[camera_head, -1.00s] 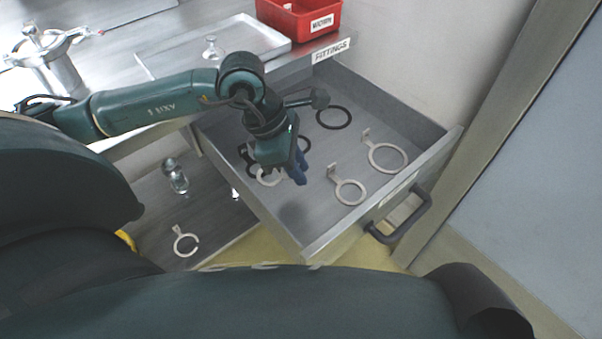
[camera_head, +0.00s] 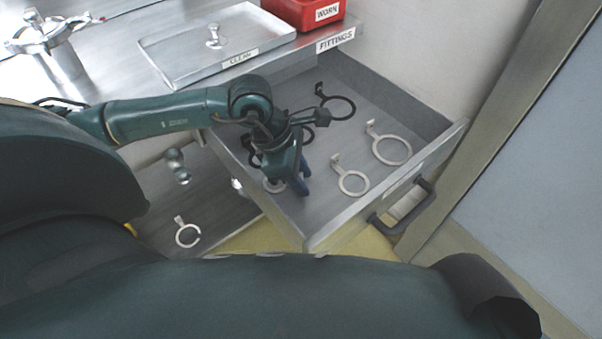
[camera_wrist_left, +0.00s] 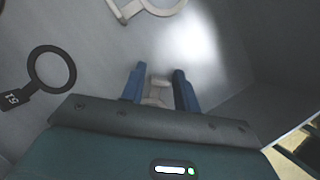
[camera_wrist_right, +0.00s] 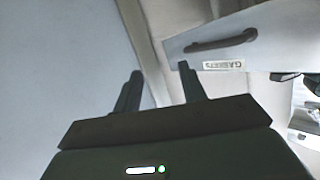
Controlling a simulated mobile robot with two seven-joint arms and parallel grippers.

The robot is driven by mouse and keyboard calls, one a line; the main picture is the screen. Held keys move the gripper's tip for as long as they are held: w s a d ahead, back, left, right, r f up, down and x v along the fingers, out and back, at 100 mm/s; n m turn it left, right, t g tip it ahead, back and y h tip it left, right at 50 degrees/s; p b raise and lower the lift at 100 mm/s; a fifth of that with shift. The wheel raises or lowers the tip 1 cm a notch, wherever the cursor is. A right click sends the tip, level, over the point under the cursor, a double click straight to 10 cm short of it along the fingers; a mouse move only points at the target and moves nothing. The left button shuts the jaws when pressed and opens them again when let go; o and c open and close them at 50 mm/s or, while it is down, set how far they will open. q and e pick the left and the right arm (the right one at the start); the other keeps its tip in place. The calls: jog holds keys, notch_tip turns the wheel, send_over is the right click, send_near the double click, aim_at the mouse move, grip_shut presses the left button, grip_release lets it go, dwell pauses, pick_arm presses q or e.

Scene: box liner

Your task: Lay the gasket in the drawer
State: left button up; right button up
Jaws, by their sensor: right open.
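My left gripper (camera_head: 303,182) is inside the open drawer (camera_head: 418,165), pointing down. Two pale gaskets with tabs lie in the drawer, a smaller one (camera_head: 352,184) and a larger one (camera_head: 392,150). A black gasket (camera_head: 338,107) lies toward the back. Another black ring is partly hidden by my arm. My right gripper (camera_wrist_right: 160,88) is open and empty, outside the drawer.
The drawer has a dark handle (camera_head: 405,207) and, in the right wrist view, a GASKETS label (camera_wrist_right: 224,65). A pale ring with a gap (camera_head: 188,233) lies on the lower surface at left. A CLEAN tray (camera_head: 215,52) and red WORN bin (camera_head: 305,12) stand on the counter.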

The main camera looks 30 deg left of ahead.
pick_arm(q)
jog(key=shift+o, duration=0.9)
jog(key=shift+r, duration=0.2)
jog(key=p+v, duration=0.1)
jog(key=v, duration=1.1)
pick_arm(e)
jog(key=shift+w+a+f+g, duration=0.1)
jog(key=shift+a+f+g, duration=0.2)
jog(key=shift+f, duration=0.1)
pick_arm(q)
jog(key=shift+s+f, duration=0.1)
pick_arm(e)
jog(key=shift+r, duration=0.15)
